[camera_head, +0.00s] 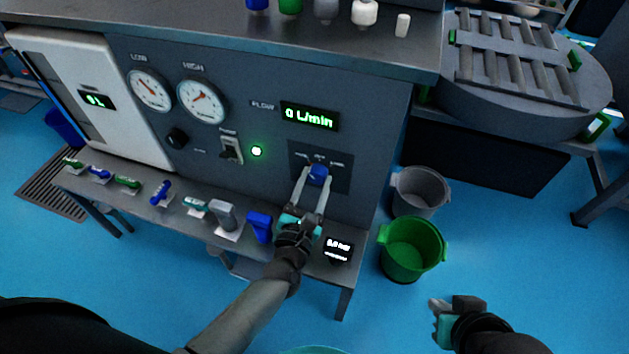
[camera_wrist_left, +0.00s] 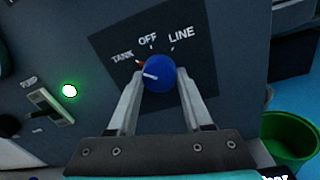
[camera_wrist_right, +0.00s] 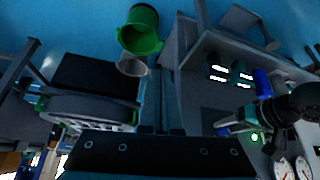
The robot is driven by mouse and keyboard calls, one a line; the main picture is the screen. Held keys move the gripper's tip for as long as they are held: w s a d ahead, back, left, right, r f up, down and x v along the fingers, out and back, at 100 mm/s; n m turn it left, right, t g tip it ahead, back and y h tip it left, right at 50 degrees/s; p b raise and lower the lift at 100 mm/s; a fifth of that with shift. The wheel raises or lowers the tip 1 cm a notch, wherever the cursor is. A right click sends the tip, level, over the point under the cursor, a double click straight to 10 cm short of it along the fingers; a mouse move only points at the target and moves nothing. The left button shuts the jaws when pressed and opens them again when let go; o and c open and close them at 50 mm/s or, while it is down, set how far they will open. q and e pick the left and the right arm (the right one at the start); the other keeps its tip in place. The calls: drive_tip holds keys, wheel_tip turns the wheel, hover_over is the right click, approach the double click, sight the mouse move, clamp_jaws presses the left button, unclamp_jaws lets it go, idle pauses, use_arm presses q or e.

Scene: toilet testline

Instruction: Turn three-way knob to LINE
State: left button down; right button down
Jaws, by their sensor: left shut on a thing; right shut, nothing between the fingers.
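The blue three-way knob (camera_head: 317,175) sits on a dark plate at the right of the panel. In the left wrist view the knob (camera_wrist_left: 160,80) has labels TANK, OFF and LINE in an arc above it. A white mark on the knob points left, slightly below the TANK label; a small orange mark shows beside the knob near TANK. My left gripper (camera_head: 314,184) is shut on the knob, one finger on each side. My right gripper (camera_head: 438,308) is shut and empty, low at the right, away from the panel and over the floor.
A ledge below the panel carries blue, green and grey handled items and a small display (camera_head: 338,250). A lit green lamp (camera_head: 257,151) and a pump switch (camera_head: 230,150) are left of the knob. Green (camera_head: 411,250) and grey (camera_head: 419,191) buckets stand on the floor right of the panel.

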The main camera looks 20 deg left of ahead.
use_arm(q)
drive_tip(key=shift+m, duration=1.3)
drive_tip(key=shift+a+m, duration=0.1)
drive_tip(key=shift+m, duration=0.8)
drive_tip(key=shift+m+p, duration=0.35)
drive_tip(key=shift+m, duration=0.15)
drive_tip(key=m+p, duration=0.1)
drive_tip(key=m, duration=0.5)
drive_tip(key=shift+a+m, duration=0.1)
drive_tip(key=shift+m, duration=0.2)
drive_tip(key=m+p, duration=0.1)
drive_tip(key=m, duration=0.3)
drive_tip(key=shift+r+m+t+h, duration=0.15)
drive_tip(key=shift+m+t+h, duration=0.15)
drive_tip(key=shift+h, duration=0.1)
drive_tip(key=shift+m+p, duration=0.7)
drive_tip(key=shift+m, duration=1.3)
use_arm(e)
wheel_tip(320, 180, down, 7)
drive_tip(key=s+d+g, duration=0.1)
drive_tip(key=g, duration=0.1)
drive_tip(key=shift+s+d+h, duration=0.15)
drive_tip(key=shift+s+h, duration=0.15)
drive_tip(key=shift+s, duration=0.05)
